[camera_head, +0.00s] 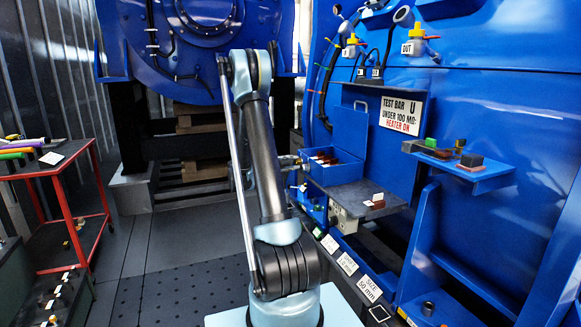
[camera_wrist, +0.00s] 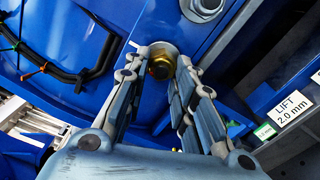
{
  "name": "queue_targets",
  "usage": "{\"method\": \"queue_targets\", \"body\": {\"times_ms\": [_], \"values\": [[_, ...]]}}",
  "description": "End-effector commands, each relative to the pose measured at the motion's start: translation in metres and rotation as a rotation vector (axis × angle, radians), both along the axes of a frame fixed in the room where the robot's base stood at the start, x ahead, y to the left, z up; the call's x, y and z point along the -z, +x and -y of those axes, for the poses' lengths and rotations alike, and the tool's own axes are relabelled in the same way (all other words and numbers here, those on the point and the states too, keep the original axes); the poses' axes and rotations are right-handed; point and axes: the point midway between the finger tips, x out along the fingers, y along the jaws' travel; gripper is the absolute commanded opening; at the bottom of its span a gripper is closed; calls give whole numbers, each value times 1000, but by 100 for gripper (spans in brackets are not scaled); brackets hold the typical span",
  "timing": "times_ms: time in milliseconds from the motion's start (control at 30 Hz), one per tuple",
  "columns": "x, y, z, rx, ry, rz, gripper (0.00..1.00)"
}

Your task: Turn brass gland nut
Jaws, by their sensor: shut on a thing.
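The brass gland nut (camera_wrist: 161,66) shows in the wrist view between the tips of my gripper (camera_wrist: 163,62), with a pale round fitting behind it. My gripper is shut on the nut, one finger on each side. The fingers cover the nut's sides. In the head view my arm stands in the middle, and its far end reaches toward the blue terminal box (camera_head: 333,165). The nut and the fingertips are too small or hidden to make out there.
A sign (camera_head: 402,115) hangs on the blue housing to the right. A grey plate (camera_head: 357,200) juts out below the box, and a blue shelf (camera_head: 478,178) with small blocks is at the right. In the wrist view a black cable (camera_wrist: 75,76) runs at the left. A red cart (camera_head: 62,190) stands far left.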

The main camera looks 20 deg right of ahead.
Motion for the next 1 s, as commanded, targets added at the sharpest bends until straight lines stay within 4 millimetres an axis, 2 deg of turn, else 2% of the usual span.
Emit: {"method": "queue_targets", "body": {"times_ms": [600, 1000], "values": [[-1, -2, 0, 4, 25, 563, 1], [-2, -2, 0, 4, 33, 788, 1]]}}
